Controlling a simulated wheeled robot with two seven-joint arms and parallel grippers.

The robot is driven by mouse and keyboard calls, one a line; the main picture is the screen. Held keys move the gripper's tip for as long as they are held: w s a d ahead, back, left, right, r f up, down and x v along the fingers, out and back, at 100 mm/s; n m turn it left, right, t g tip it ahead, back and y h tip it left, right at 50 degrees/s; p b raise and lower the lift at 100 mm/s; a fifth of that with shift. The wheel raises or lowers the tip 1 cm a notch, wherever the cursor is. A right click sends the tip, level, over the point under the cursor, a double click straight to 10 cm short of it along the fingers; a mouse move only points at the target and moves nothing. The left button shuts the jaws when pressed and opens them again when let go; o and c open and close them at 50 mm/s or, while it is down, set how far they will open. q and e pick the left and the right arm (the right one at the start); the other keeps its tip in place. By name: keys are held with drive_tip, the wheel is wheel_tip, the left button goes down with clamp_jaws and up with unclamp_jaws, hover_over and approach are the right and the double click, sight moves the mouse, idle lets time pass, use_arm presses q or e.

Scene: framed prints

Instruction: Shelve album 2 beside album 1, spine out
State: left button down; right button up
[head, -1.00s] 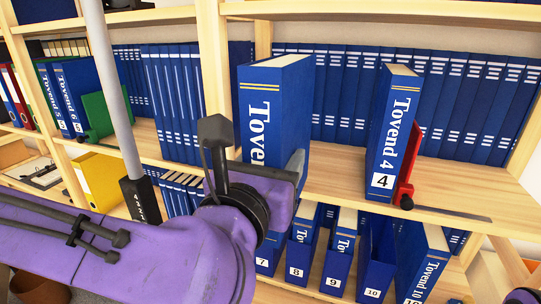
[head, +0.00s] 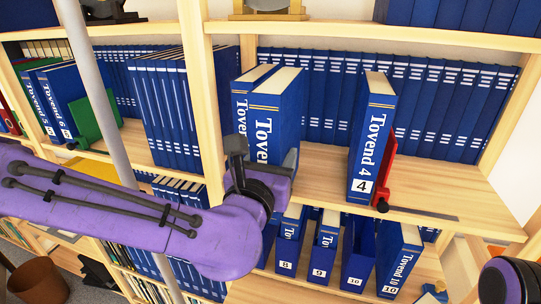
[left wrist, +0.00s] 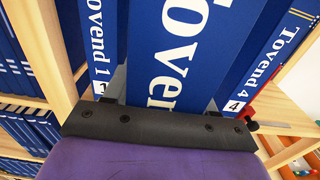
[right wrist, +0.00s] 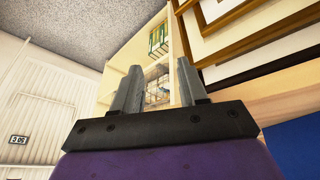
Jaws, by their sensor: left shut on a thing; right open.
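My left gripper (head: 264,163) is shut on a thick blue album (head: 277,112), upright, its white-lettered "Tovend" spine facing out. The gripper hides the lower spine and any number; I cannot tell whether its base touches the board. Album 1 (head: 243,98) stands close on its left, partly covered by it; the left wrist view shows the spine of album 1 (left wrist: 92,42) left of the held album (left wrist: 180,55). Album 4 (head: 372,140) stands to the right, spine out. My right gripper (right wrist: 160,88) is open and empty in its wrist view, away from the albums.
A red bookend (head: 386,172) stands against album 4. Bare shelf board (head: 325,172) lies between the held album and album 4. A wooden upright (head: 200,90) is left of album 1. A row of blue binders (head: 322,95) stands behind. Numbered boxes (head: 324,248) fill the shelf below.

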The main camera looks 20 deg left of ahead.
use_arm(q)
drive_tip(key=shift+w+f+b, duration=0.2)
drive_tip(key=shift+w+f, duration=0.1)
drive_tip(key=shift+w, duration=1.8)
drive_tip(key=shift+w+f+b, duration=0.25)
drive_tip(key=shift+w+f, duration=0.05)
drive_tip(key=shift+w, duration=1.85)
drive_tip(key=shift+w+f+b, duration=0.2)
drive_tip(key=shift+w+f, duration=0.1)
drive_tip(key=shift+w, duration=1.8)
drive_tip(key=shift+c, duration=1.4)
unclamp_jaws()
drive_tip(key=shift+s+f, duration=0.1)
drive_tip(key=shift+f, duration=0.05)
drive_tip(key=shift+s, duration=0.15)
drive_tip(key=s+b, duration=0.3)
drive_tip(key=s, duration=0.7)
drive_tip(key=shift+s+b, duration=0.1)
drive_tip(key=shift+b, duration=0.25)
